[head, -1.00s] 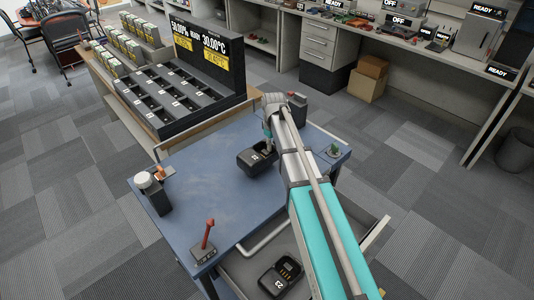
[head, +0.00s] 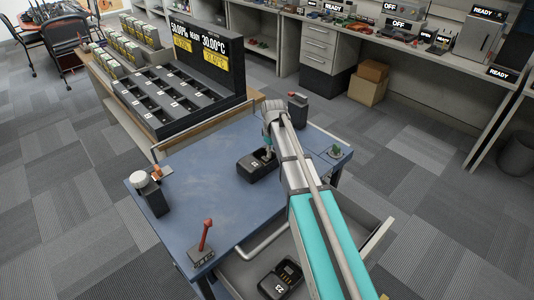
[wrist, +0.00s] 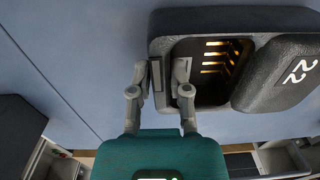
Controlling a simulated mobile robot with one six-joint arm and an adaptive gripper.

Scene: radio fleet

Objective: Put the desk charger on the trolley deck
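The desk charger (head: 258,167) is a black block marked 22, with an open slot beside the numbered part. It is at the middle of the blue trolley deck (head: 205,190), low over or resting on it; I cannot tell which. In the wrist view the charger (wrist: 262,95) fills the upper right, with gold contacts in its slot. My gripper (wrist: 169,78) has its fingers close together at the charger's left end wall, one outside and one in the slot. It appears shut on that wall. In the head view my gripper (head: 268,152) is partly hidden.
Another charger, marked 23 (head: 281,279), lies in the tray below. A black charging rack (head: 180,95) stands behind.

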